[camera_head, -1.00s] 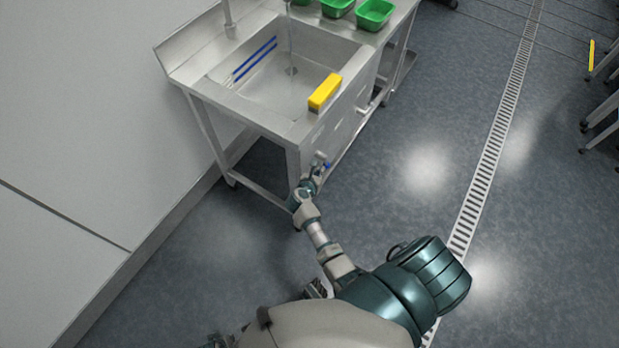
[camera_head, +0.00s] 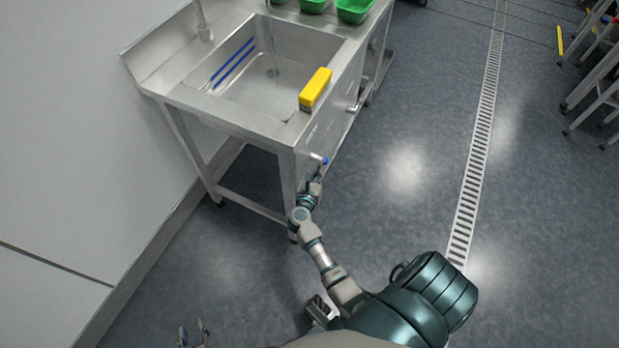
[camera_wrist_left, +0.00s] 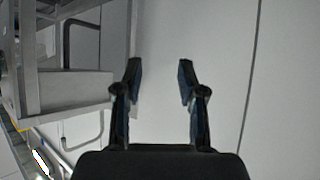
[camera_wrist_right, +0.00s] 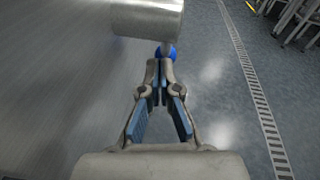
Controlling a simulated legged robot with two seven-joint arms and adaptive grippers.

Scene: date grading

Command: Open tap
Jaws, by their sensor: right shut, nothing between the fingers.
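The steel sink (camera_head: 222,104) stands at upper left in the head view, with a tap post (camera_head: 203,28) at its back and a thin vertical streak over the basin; I cannot tell if this is pipe or water. A blue knob (camera_head: 325,160) sits on the sink's front side; it also shows in the right wrist view (camera_wrist_right: 166,53), below a metal cylinder (camera_wrist_right: 148,18). My right gripper (camera_head: 317,172) is shut and empty, its fingertips (camera_wrist_right: 160,64) close to the knob; contact is unclear. My left gripper (camera_head: 192,334) is open and empty (camera_wrist_left: 159,68), away from the sink.
A yellow block (camera_head: 315,89) lies on the sink's front rim. Green bins (camera_head: 354,10) stand at the counter's far end. A pale wall (camera_head: 70,120) runs along the left. The floor to the right is open, with a drain grate (camera_head: 476,170).

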